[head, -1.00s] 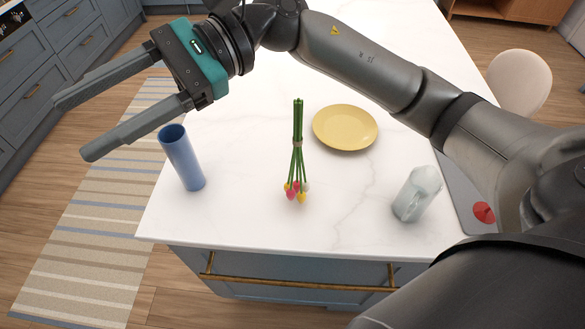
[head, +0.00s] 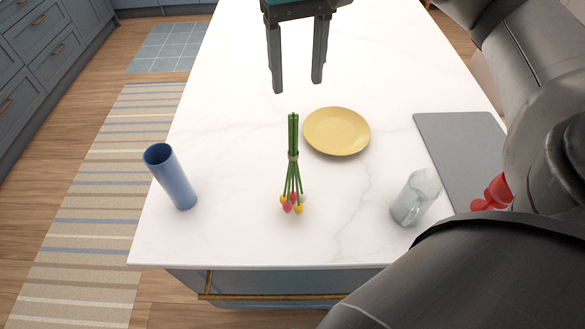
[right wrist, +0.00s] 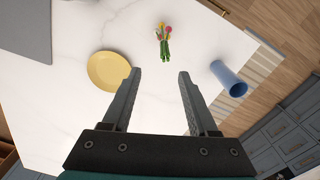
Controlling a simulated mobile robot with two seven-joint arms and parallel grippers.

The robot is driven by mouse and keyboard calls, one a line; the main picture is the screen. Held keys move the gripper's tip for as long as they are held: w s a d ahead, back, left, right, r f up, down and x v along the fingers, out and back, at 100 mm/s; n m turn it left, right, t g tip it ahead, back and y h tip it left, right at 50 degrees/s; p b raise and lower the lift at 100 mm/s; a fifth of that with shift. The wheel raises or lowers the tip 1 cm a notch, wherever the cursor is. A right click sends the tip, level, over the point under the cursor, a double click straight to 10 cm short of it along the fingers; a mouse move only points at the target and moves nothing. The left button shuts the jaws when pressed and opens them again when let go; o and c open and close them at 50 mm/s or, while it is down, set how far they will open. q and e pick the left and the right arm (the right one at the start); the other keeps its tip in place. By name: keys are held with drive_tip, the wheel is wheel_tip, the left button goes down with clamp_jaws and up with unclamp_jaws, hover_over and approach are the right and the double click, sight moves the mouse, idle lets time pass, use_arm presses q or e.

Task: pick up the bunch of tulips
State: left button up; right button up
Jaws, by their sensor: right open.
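The bunch of tulips (head: 292,158) lies on the white marble counter. Its green stems point away from me, a band ties them, and red, yellow and white heads lie toward the near edge. It also shows in the right wrist view (right wrist: 164,42), beyond the fingertips. My right gripper (head: 298,88) is open and empty, beyond the stem ends in the head view and apart from the bunch. In the right wrist view its two fingers (right wrist: 159,73) are spread with bare counter between them. My left gripper is not in view.
A yellow plate (head: 337,131) lies right of the stems. A blue vase (head: 172,178) stands to the left, a glass jug (head: 415,197) to the right. A grey board (head: 462,150) and a red object (head: 492,194) are farther right. Counter around the tulips is clear.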

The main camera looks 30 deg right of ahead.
sight(293, 137)
wheel_tip(293, 137, down, 7)
drive_tip(key=shift+f+b, duration=0.2)
drive_tip(key=shift+b, duration=0.25)
drive_tip(key=f, duration=0.2)
drive_tip(key=a+f+p, duration=0.1)
drive_tip(key=f, duration=0.1)
drive_tip(key=shift+s+f, duration=0.1)
drive_tip(key=shift+s, duration=0.15)
drive_tip(key=shift+d+f, duration=0.1)
drive_tip(key=shift+f, duration=0.6)
clamp_jaws()
drive_tip(key=shift+w, duration=0.1)
idle(0.4)
